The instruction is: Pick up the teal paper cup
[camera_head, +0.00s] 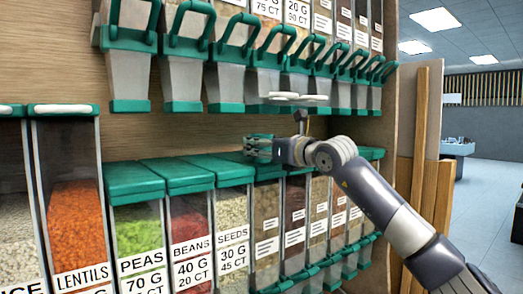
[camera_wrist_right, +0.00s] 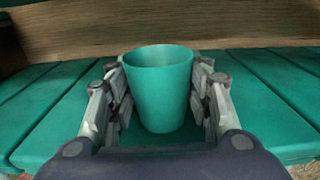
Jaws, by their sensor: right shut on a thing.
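The teal paper cup (camera_wrist_right: 158,90) stands upright between the fingers of my right gripper (camera_wrist_right: 159,98) in the right wrist view. The gripper is shut on it, with a finger against each side. The cup is over the teal bin lids; I cannot tell whether its base touches them. In the head view my right gripper (camera_head: 258,148) is above the lower row of bins, below the upper dispensers. The cup is small there and blends with the teal lids. My left gripper is not in view.
Lower bins with teal lids (camera_head: 182,172) hold lentils, peas, beans, seeds and more. Upper dispensers with teal handles (camera_head: 183,60) hang close above my right arm. A wooden back panel (camera_head: 190,133) stands behind. Wooden side posts (camera_head: 431,155) are at the right, with open floor beyond.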

